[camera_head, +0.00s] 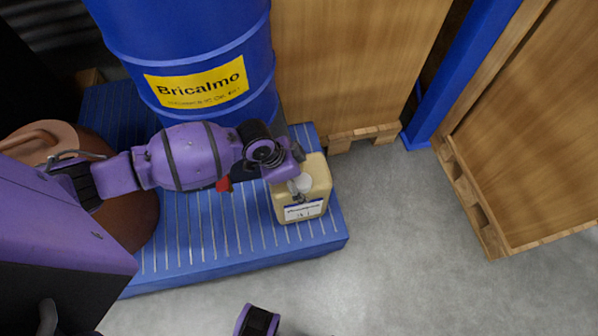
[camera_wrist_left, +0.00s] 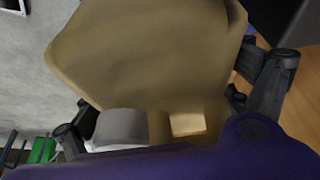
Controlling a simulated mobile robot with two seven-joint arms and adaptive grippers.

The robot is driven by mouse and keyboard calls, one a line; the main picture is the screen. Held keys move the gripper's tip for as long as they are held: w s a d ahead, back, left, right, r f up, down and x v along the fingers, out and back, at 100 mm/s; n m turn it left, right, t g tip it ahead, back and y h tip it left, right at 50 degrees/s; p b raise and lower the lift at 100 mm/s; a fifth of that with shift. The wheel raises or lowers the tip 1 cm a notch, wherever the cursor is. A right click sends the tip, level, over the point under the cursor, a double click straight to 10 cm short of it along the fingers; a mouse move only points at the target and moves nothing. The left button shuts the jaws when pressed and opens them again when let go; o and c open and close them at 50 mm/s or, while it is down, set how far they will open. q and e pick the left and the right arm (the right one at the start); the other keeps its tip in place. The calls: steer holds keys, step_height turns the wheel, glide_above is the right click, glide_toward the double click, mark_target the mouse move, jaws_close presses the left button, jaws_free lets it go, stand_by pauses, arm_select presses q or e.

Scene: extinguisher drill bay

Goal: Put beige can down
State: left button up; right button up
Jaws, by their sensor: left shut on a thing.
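The beige can (camera_head: 311,177) has a white cap and a white label and appears upright at the right front corner of the blue slatted platform (camera_head: 190,268). I cannot tell whether its base touches the slats or hangs just above them. My left gripper (camera_head: 291,176) reaches over from the left and is shut on the can at its top. In the left wrist view the can (camera_wrist_left: 150,50) fills the upper middle, between the fingers of the left gripper (camera_wrist_left: 172,108).
A blue drum (camera_head: 185,35) with a yellow Bricalmo label stands behind my arm. A brown rounded container (camera_head: 140,222) is at the platform's left. Wooden crates (camera_head: 350,60) and a blue post (camera_head: 458,75) stand behind and right. Grey floor (camera_head: 400,240) lies clear at front right.

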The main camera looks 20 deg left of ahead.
arm_select(q)
steer(key=shift+w+f, duration=0.15)
steer(key=shift+w, duration=0.05)
steer(key=shift+f, duration=0.1)
arm_select(e)
steer(key=shift+w, duration=0.1)
arm_select(q)
steer(key=o, duration=1.7)
steer(key=shift+s+f, duration=0.15)
steer(key=shift+f, duration=0.05)
steer(key=shift+o, duration=0.3)
arm_select(e)
steer(key=shift+w, duration=0.15)
steer(key=shift+w, duration=0.1)
arm_select(q)
steer(key=shift+r, duration=0.1)
